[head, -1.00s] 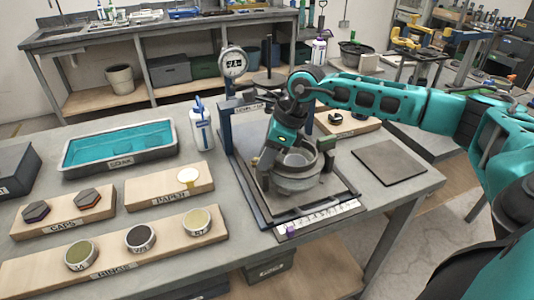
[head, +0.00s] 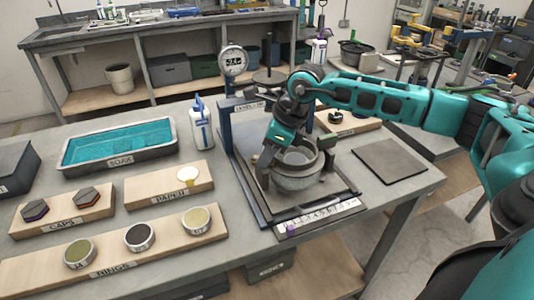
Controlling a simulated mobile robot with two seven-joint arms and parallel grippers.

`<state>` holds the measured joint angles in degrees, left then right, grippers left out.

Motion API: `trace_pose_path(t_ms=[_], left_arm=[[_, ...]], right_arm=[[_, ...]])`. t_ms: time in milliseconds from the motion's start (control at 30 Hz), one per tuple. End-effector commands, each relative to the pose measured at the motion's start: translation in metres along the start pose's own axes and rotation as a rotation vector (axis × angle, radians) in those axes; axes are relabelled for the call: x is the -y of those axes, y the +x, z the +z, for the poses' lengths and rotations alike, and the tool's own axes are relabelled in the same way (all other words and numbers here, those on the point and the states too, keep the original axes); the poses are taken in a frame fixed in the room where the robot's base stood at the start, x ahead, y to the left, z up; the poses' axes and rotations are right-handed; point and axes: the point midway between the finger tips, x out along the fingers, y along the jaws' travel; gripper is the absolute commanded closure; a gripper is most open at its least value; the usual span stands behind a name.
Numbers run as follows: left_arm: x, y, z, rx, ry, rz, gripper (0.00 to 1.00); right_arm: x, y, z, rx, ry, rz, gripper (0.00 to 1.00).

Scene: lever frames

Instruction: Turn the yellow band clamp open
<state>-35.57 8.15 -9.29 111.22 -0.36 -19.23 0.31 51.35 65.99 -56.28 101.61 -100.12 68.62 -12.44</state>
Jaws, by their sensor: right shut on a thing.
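A grey round pot (head: 297,182) with a wide rim stands on the dark base plate of the press frame. A dark band runs round its upper part, and a small lug shows at the rim's right side (head: 326,142). I cannot clearly make out any yellow on the clamp. My right gripper (head: 266,178) points down at the left side of the pot, shut on a part there. Its wrist and fingers hide that part and the pot's back left. My left gripper is not in view.
A blue frame with a round gauge (head: 233,61) rises behind the pot. A ruler strip (head: 318,217) lies in front. A white bottle (head: 201,125), a blue soak tray (head: 120,147) and a rings board (head: 112,268) are at left. A dark mat (head: 390,160) lies at right.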

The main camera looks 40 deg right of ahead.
Motion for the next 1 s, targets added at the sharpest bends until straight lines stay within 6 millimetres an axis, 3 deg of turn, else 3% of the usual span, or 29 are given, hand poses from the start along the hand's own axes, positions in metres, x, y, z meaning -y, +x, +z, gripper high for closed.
trace_pose_path(t_ms=[1000], left_arm=[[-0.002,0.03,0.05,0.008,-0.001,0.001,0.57]], right_arm=[[-0.01,0.003,0.005,0.004,0.786,-0.328,1.0]])
